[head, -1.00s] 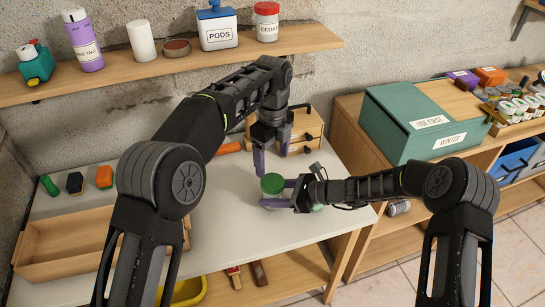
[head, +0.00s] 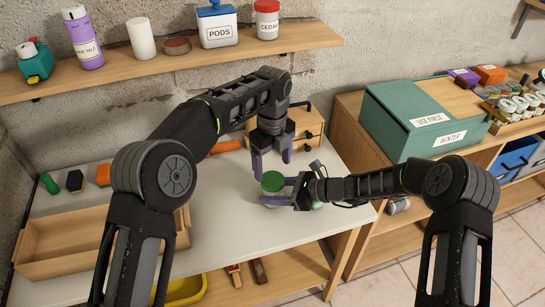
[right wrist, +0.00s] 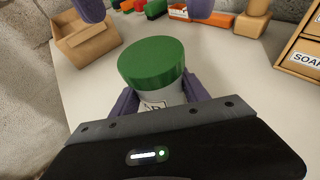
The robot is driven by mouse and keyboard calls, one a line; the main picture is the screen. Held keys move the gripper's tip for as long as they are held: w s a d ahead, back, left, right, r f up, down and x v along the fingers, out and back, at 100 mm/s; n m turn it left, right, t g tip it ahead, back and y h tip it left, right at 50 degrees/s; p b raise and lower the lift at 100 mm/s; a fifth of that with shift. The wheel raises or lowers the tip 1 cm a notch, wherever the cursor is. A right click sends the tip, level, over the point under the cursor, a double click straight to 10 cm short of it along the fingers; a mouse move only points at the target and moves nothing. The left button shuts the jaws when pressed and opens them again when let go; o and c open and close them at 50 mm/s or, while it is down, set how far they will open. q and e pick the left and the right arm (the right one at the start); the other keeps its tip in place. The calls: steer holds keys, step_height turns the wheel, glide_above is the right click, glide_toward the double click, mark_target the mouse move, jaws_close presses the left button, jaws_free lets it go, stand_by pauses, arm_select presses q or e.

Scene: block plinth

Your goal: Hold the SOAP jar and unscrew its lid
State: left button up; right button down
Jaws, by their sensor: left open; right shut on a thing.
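A jar with a green lid (head: 272,182) stands on the pale worktop. Its lid (right wrist: 152,62) is on top, and the white label (right wrist: 163,97) below is mostly hidden. My right gripper (head: 280,200) is shut around the jar's body from the right, below the lid. My left gripper (head: 272,165) is open and empty, pointing down just above and behind the lid in the head view. Its two purple fingers show at the top of the right wrist view (right wrist: 145,10), spaced wider than the lid and apart from it.
A small wooden drawer unit (head: 300,130) stands behind the jar. An open wooden tray (head: 65,262) lies at the left. A shelf (head: 120,73) with containers runs above. A green box (head: 400,135) sits on the right cabinet.

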mark_target(273, 179)
arm_select(q)
step_height(273, 179, down, 5)
stand_by(0.3)
